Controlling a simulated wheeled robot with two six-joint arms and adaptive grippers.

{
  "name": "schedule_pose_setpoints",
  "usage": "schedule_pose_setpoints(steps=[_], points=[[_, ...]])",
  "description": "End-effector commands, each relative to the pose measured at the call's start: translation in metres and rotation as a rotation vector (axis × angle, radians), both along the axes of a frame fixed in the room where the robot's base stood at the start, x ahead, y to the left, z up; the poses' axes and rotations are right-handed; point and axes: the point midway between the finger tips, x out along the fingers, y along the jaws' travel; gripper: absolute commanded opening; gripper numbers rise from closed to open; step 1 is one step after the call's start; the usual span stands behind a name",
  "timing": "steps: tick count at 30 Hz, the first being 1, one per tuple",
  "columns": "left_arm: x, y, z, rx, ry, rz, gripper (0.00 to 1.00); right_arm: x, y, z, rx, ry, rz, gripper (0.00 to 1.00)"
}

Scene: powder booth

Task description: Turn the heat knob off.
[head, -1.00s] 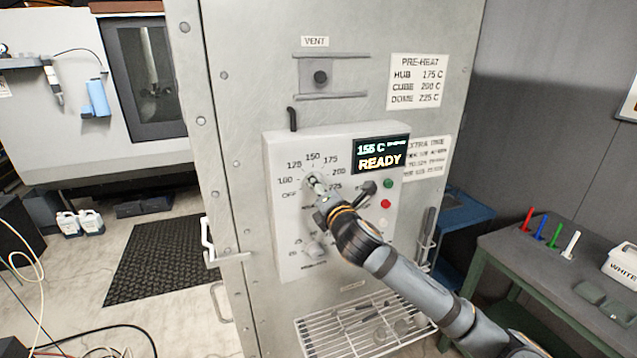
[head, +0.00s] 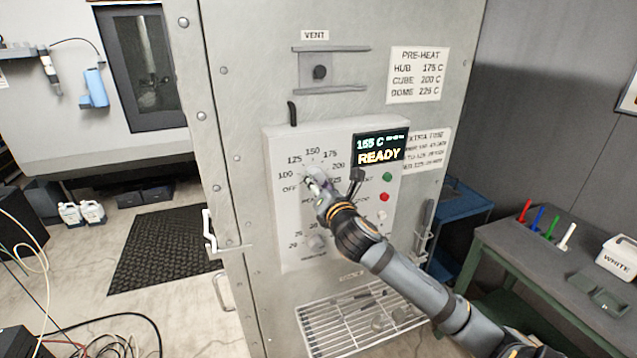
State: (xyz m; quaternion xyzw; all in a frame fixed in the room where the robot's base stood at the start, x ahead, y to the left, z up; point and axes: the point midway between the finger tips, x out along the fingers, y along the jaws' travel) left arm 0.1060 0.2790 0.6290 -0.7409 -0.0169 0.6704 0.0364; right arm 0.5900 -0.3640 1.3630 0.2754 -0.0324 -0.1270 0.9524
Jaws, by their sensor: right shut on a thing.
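The heat knob (head: 318,173) is a pale dial on the white control panel (head: 283,240), ringed by marks from OFF and 100 up to about 225. My right gripper (head: 309,182) is at the knob and shut on it, coming in from the lower right. The gripper covers part of the knob, so its exact pointing is hard to tell. The display (head: 380,149) on the panel reads 155 C and READY. My left gripper is not in view.
A lower knob (head: 316,242) sits below my wrist. Green (head: 387,177) and red (head: 383,197) buttons are right of it. A bench (head: 500,245) with coloured pegs stands at right.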

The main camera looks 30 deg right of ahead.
Motion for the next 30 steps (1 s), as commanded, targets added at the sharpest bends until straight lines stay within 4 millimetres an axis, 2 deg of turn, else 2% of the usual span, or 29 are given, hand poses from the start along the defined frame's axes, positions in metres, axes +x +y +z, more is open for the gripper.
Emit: schedule_pose_setpoints(steps=[8, 9, 14, 23, 26, 30], points=[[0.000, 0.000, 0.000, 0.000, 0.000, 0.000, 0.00, 0.000, -0.001, -0.003, 0.002, 0.007, -0.002, 0.09], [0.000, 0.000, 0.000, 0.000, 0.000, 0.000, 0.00, 0.000, -0.001, -0.004, 0.002, 0.007, -0.002, 0.41], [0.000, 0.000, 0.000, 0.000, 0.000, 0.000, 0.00, 0.000, 0.000, -0.003, 0.001, 0.005, -0.001, 0.63], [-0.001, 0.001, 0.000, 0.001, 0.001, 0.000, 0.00, 0.000, 0.000, 0.000, 0.000, 0.001, 0.000, 0.63], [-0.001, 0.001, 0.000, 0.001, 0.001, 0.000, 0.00, 0.000, 0.000, 0.010, -0.001, -0.002, 0.001, 0.63], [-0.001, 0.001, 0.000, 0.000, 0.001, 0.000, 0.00, 0.000, 0.000, 0.041, -0.002, -0.005, 0.000, 0.63]])
